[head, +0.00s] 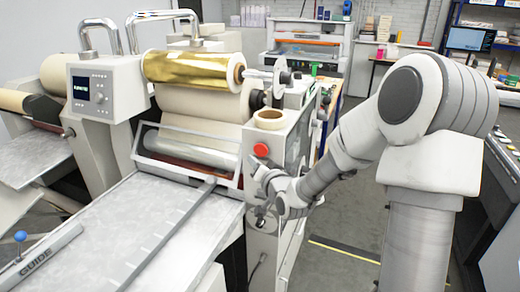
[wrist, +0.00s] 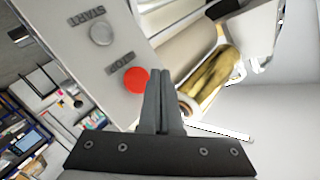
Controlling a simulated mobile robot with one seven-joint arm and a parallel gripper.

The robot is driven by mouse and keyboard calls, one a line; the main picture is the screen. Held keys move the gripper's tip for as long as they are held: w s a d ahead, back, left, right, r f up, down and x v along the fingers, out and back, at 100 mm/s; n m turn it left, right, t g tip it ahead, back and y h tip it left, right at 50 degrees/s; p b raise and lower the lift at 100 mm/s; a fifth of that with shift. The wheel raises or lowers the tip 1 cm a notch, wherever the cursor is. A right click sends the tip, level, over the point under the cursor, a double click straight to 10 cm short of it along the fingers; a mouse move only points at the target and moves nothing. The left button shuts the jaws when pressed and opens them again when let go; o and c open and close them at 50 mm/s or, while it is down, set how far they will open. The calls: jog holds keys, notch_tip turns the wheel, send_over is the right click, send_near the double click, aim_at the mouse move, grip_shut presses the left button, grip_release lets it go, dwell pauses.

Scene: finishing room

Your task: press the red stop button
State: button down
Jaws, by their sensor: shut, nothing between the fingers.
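The red stop button (head: 261,150) sits on the front of the machine's right-hand side housing in the head view. In the wrist view the red button (wrist: 136,80) lies just left of the fingertips, beside the label STOP. My gripper (wrist: 160,76) is shut and empty, with its fingers together. In the head view my gripper (head: 256,166) is just below the button, close to the panel. I cannot tell whether the fingertips touch the panel. A grey start button (wrist: 102,33) with the label START is farther up and left in the wrist view.
A gold foil roll (head: 195,70) and a tape roll (head: 270,118) sit on the machine above the panel. A grey feed table (head: 150,225) extends in front at the left. A control box with a screen (head: 92,90) stands farther left. Floor (head: 335,225) shows at the right.

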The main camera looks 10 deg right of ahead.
aim_at(256, 150)
jog(key=shift+w+d, duration=0.45)
jog(key=shift+w, duration=0.15)
jog(key=shift+w+d, duration=0.4)
jog(key=shift+w, duration=0.2)
dwell(1.2)
jog(key=shift+w+d+b, duration=0.25)
jog(key=shift+w+b, duration=0.05)
jog(key=shift+b, duration=0.05)
jog(key=shift+w+d, duration=0.25)
jog(key=shift+w, duration=0.1)
dwell(0.7)
jog(key=shift+s+a+b, duration=0.4)
jog(key=shift+s+a, duration=0.05)
jog(key=shift+s, duration=0.2)
jog(key=shift+s+a, duration=0.1)
jog(key=s+a, duration=0.1)
jog(key=s, duration=0.1)
jog(key=s+a+b, duration=0.1)
jog(key=s, duration=0.1)
jog(key=shift+a, duration=0.4)
